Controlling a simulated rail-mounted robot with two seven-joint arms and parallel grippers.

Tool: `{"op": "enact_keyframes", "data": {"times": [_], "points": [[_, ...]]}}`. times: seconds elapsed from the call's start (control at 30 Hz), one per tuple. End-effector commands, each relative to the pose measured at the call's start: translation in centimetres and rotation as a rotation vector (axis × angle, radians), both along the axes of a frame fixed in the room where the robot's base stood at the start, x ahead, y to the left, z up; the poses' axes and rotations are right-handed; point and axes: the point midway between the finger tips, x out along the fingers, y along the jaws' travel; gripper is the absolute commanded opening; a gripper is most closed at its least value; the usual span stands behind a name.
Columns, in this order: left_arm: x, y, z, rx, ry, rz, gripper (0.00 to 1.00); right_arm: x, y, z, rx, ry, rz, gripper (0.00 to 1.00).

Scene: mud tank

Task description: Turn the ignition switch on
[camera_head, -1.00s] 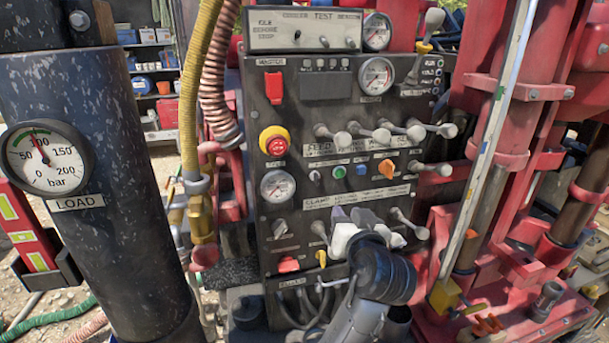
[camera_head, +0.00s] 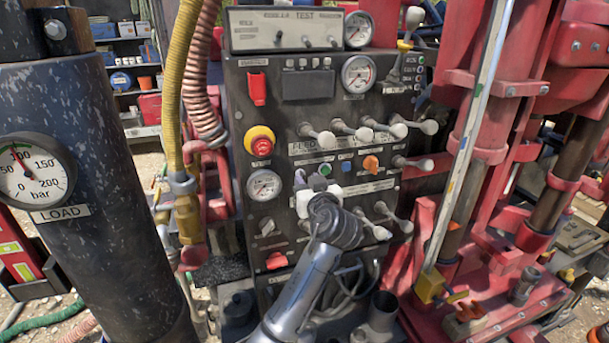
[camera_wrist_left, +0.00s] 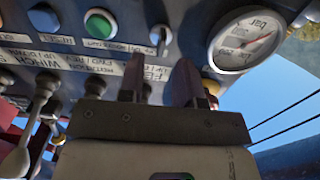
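A small grey switch (camera_head: 299,177), which looks like the ignition switch, is on the dark control panel (camera_head: 237,115), between the lower-left gauge and a green button (camera_head: 324,169). Its label is not readable. In the left wrist view the switch (camera_wrist_left: 160,38) stands out from the panel beside the green button (camera_wrist_left: 100,23). My left gripper (camera_head: 315,186) is in front of the panel just below the switch. In the left wrist view its two dark fingers (camera_wrist_left: 158,72) are apart with nothing between them, and the switch is just beyond their tips. My right gripper is not in view.
A gauge (camera_head: 264,185) and a red-and-yellow emergency button (camera_head: 260,146) are left of the switch. An orange knob (camera_head: 371,163) is to the right. Several white-tipped levers stick out above (camera_head: 367,131) and below (camera_head: 380,232) my gripper.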

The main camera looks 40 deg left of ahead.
Motion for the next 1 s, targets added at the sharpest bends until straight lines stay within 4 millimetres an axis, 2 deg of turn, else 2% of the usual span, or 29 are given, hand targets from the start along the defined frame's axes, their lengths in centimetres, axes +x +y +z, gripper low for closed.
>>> {"op": "enact_keyframes", "data": {"times": [0.1, 0.3, 0.67, 1.0], "points": [[0.7, 1.1, 0.1, 0.003, 0.001, 0.001, 0.32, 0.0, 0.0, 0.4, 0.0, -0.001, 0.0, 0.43], [1.4, 2.1, 0.1, 0.001, 0.0, 0.0, 0.32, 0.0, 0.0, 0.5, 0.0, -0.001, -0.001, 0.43], [1.5, 2.3, 0.0, 0.001, -0.001, 0.0, 0.32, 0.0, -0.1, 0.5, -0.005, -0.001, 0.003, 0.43], [1.5, 2.3, 0.0, 0.001, 0.0, 0.0, 0.0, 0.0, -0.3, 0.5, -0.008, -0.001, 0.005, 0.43]]}}
